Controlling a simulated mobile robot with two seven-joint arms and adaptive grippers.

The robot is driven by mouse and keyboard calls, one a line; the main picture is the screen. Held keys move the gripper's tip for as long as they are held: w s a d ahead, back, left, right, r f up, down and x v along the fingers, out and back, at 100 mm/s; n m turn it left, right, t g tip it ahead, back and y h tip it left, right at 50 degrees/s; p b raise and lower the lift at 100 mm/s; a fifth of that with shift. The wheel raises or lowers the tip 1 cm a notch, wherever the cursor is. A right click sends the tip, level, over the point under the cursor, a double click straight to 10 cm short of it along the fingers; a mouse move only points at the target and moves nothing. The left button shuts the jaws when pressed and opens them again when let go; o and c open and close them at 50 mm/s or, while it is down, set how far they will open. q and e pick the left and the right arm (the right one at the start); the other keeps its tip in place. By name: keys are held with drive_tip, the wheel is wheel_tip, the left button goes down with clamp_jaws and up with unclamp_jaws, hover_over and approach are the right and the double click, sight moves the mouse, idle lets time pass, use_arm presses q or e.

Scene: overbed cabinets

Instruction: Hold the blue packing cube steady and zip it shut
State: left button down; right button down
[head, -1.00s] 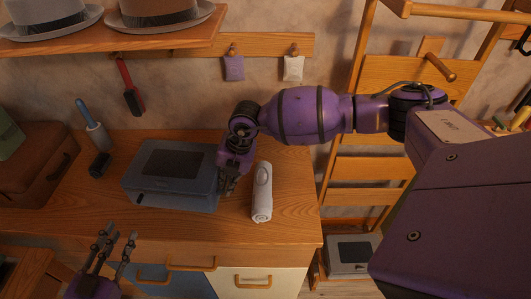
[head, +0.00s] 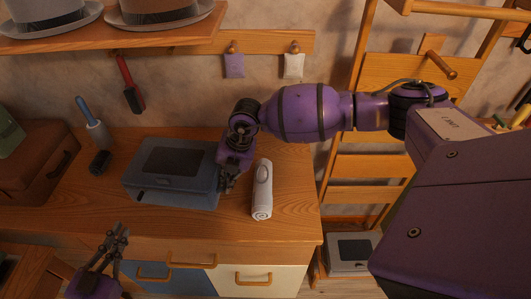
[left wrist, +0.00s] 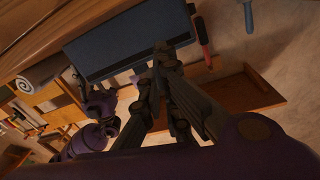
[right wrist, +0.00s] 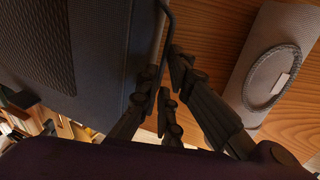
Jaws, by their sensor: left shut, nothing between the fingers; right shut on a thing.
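The blue packing cube (head: 172,191) lies flat on the wooden dresser top, with a dark mesh panel on its lid. A small dark piece (head: 140,196), maybe the zip pull, shows at its front left corner. My right gripper (head: 227,184) is shut at the cube's right side; in the right wrist view its fingers (right wrist: 165,80) straddle a thin dark strip along the cube's edge, and the exact grip is hard to see. My left gripper (head: 118,228) is shut and empty in front of the dresser, apart from the cube, which also shows in the left wrist view (left wrist: 120,42).
A rolled white towel (head: 262,190) lies just right of my right gripper. A brown suitcase (head: 35,165), a blue-handled brush (head: 92,125) and a small black object (head: 100,163) are to the left. The dresser top (head: 80,205) is bare in front of the cube's left side.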

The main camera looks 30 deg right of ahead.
sight(141, 195)
drive_tip(key=shift+w+r, duration=0.1)
use_arm(q)
drive_tip(key=w+n+t+y, duration=0.1)
drive_tip(key=w+n, duration=0.3)
drive_tip(key=n, duration=0.4)
drive_tip(key=w+n+y, duration=0.2)
drive_tip(key=w+n, duration=0.2)
drive_tip(key=n, duration=0.4)
drive_tip(key=w+a+n+t+y, duration=0.1)
drive_tip(key=w+n+y, duration=0.1)
drive_tip(key=n, duration=0.6)
drive_tip(key=shift+w+r+t, duration=0.3)
drive_tip(key=shift+w, duration=0.6)
drive_tip(key=s+d, duration=0.2)
drive_tip(key=shift+s+d, duration=0.2)
drive_tip(key=shift+d, duration=0.1)
drive_tip(key=shift+s+d, duration=0.15)
drive_tip(key=shift+d, duration=0.1)
